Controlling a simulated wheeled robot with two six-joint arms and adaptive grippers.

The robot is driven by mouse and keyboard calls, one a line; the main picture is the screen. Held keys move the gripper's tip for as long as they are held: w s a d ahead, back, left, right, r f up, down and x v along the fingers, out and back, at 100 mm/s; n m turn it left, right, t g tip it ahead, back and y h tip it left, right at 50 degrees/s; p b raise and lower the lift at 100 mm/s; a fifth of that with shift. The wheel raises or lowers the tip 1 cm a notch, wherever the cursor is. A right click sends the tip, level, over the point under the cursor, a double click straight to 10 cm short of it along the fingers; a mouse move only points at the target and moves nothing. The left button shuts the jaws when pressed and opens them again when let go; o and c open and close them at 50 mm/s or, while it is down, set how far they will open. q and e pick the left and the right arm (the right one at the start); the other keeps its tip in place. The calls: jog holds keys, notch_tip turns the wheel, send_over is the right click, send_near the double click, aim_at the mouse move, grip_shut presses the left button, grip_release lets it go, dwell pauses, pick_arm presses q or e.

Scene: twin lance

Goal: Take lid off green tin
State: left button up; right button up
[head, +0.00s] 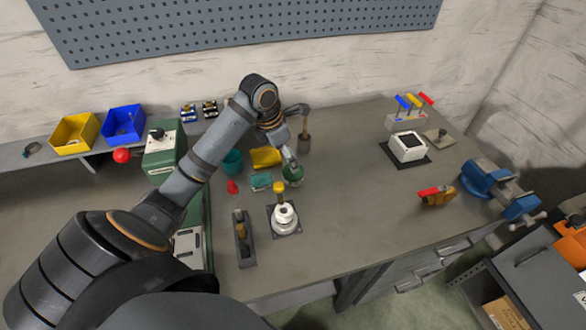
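The green tin (294,176) stands on the workbench near the middle, partly covered by my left gripper. It looks small and round, and I cannot make out whether its lid is on. My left gripper (291,160) reaches down from behind and above it, with the fingertips at or just over its top. The fingers are too small to tell whether they are open, shut or touching the tin. My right gripper is not in view.
Close by are a yellow box (265,157), a teal block (261,182), a teal cup (233,160) and a white stacked piece (285,217). A hammer (304,142) stands behind the tin.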

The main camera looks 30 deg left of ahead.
aim_at(286, 172)
pick_arm(q)
jog(key=shift+w+f, duration=0.3)
jog(key=shift+f, duration=0.4)
jog(key=x, duration=0.4)
jog(key=shift+w+a, duration=0.1)
jog(key=shift+w, duration=0.05)
jog(key=shift+w+f, duration=0.1)
jog(key=shift+f, duration=0.15)
jog(key=shift+c, duration=0.6)
jog(key=c, duration=1.7)
grip_shut()
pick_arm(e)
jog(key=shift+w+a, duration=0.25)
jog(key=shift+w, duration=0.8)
